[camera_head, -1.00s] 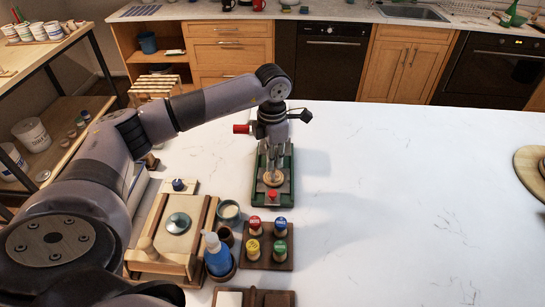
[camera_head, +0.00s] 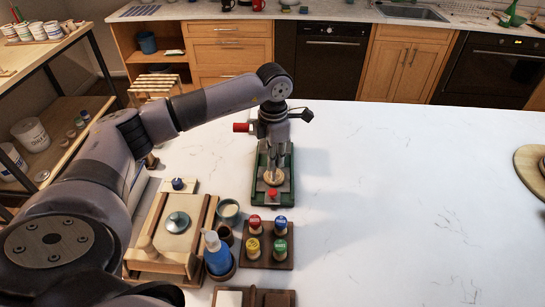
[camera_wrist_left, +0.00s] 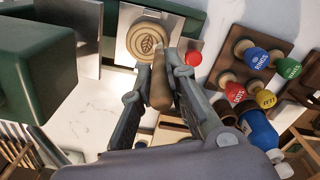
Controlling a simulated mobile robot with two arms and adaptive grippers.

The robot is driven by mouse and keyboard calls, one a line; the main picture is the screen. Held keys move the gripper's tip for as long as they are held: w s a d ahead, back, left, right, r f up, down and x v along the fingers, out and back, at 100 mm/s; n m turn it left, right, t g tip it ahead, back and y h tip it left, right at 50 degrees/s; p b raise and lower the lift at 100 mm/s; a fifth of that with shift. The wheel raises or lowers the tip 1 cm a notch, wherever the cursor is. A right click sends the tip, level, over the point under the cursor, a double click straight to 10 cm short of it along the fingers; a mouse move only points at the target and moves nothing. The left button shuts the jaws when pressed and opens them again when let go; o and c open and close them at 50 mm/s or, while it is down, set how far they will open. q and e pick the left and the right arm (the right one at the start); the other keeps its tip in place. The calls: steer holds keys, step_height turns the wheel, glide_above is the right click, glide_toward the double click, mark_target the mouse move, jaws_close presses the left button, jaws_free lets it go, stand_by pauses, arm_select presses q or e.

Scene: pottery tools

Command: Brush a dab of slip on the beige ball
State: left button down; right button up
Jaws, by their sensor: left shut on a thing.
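My left gripper (camera_head: 274,166) points down over a green-based stand (camera_head: 262,200) on the white counter. In the left wrist view its fingers (camera_wrist_left: 159,84) are shut on a tapered wooden handle (camera_wrist_left: 160,88). The handle's far end overlaps a round wooden disc with a leaf mark (camera_wrist_left: 140,40); I cannot tell whether they are joined. The disc also shows beneath the gripper in the head view (camera_head: 273,179). I cannot make out a beige ball or any bristles. My right gripper is not in view.
A wooden block (camera_head: 281,258) holds several colour-capped stamps in front of the stand.

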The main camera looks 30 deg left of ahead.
arm_select(q)
steer(key=shift+d, duration=0.1)
stand_by(0.5)
steer(key=shift+r, duration=0.2)
steer(key=shift+r+p, duration=2)
steer(key=shift+r, duration=1.25)
